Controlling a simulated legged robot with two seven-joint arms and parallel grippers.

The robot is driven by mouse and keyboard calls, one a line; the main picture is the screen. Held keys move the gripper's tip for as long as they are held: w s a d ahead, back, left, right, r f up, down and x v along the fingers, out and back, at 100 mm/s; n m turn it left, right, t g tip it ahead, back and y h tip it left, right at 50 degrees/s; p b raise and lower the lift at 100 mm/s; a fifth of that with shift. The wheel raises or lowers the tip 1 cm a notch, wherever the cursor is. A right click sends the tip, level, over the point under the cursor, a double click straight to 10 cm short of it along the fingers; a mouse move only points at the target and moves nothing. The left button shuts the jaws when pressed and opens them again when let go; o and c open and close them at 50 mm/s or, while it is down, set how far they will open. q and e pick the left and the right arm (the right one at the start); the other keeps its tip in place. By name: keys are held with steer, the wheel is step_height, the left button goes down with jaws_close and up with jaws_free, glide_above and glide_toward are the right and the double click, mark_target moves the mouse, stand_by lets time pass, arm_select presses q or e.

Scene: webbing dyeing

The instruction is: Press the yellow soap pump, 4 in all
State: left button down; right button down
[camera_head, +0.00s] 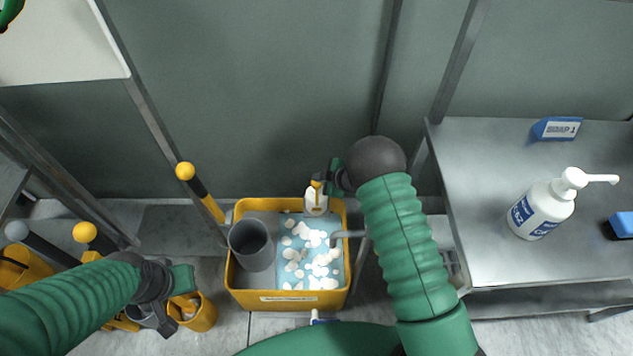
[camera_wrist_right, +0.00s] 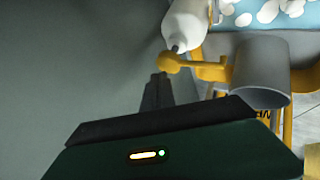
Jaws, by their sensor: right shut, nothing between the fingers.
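A small white soap dispenser (camera_head: 314,205) with a yellow pump (camera_head: 317,186) sits at the back rim of a yellow tub (camera_head: 238,291). The wrist view shows the white bottle (camera_wrist_right: 187,25) and the round yellow pump head (camera_wrist_right: 170,62). My right gripper (camera_head: 324,182) is shut and empty, with its fingertips (camera_wrist_right: 158,80) very close to the pump head; I cannot tell whether they touch. My left gripper (camera_head: 180,292) hangs low at the left, over a yellow container; its opening is unclear.
The tub holds bluish liquid with white foam (camera_head: 310,262) and a grey cylinder (camera_head: 251,246). A steel table (camera_head: 480,220) at right carries a white pump bottle (camera_head: 541,209) and a blue sign (camera_head: 556,129). Yellow-knobbed levers (camera_head: 186,171) stand at left.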

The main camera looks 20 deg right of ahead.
mark_target(319, 184)
steer(key=shift+f+b, duration=0.55)
steer(key=shift+f, duration=0.35)
stand_by(0.8)
steer(key=shift+r+p, duration=1.2)
steer(key=shift+r, duration=0.1)
step_height(319, 184, up, 5)
steer(key=p, duration=0.4)
steer(key=shift+r+p, duration=0.1)
steer(key=shift+p, duration=0.25)
